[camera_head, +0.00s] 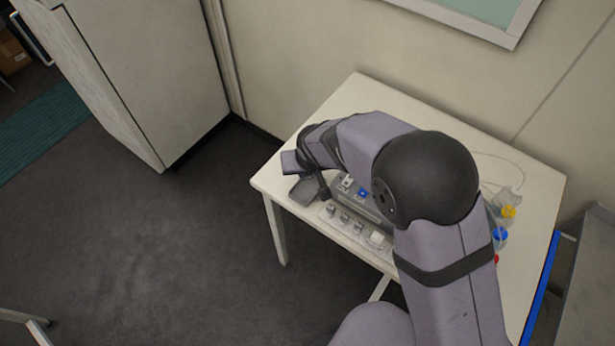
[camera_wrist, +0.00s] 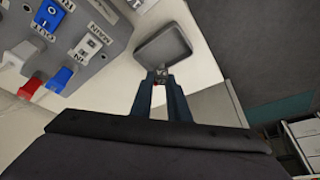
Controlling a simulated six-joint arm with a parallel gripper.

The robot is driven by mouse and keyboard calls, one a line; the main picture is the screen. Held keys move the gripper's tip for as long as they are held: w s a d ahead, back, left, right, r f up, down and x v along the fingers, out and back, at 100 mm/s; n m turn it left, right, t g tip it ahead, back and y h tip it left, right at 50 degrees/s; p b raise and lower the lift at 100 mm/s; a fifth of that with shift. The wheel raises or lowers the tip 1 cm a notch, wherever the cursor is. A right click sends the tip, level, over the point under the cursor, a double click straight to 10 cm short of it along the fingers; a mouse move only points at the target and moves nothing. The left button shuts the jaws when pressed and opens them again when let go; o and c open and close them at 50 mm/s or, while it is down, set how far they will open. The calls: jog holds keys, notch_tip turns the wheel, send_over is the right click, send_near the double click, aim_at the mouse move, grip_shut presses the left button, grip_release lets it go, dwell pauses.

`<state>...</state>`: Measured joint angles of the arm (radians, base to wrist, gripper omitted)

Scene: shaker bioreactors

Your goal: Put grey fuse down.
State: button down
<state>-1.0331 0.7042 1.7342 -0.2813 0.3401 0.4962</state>
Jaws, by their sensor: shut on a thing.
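My gripper (camera_wrist: 161,82) is shut on a small grey fuse (camera_wrist: 160,73), which shows between the fingertips in the wrist view. Little of the fuse is visible. A grey square dish with rounded corners (camera_wrist: 163,46) lies just beyond the fingertips; I cannot tell whether the fuse touches it. In the head view the dark dish (camera_head: 304,191) sits at the table's left corner, and my gripper (camera_head: 323,190) points down beside it. The fuse cannot be made out there.
A grey panel (camera_wrist: 88,45) with blue, white and red switches stands left of the gripper in the wrist view. The white table (camera_head: 272,180) also holds clear small parts (camera_head: 352,223) at its front and bottles (camera_head: 507,213) at right. The table edge is close to the dish.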

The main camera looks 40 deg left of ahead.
aim_at(308, 177)
jog(key=shift+f+p, duration=0.4)
jog(key=shift+f, duration=1.65)
jog(key=shift+f, duration=0.25)
jog(key=c, duration=1.7)
grip_release()
jog(key=shift+r, duration=0.1)
jog(key=shift+r, duration=0.1)
jog(key=shift+r, duration=0.1)
jog(key=shift+b+v, duration=1.85)
jog(key=shift+v, duration=4.1)
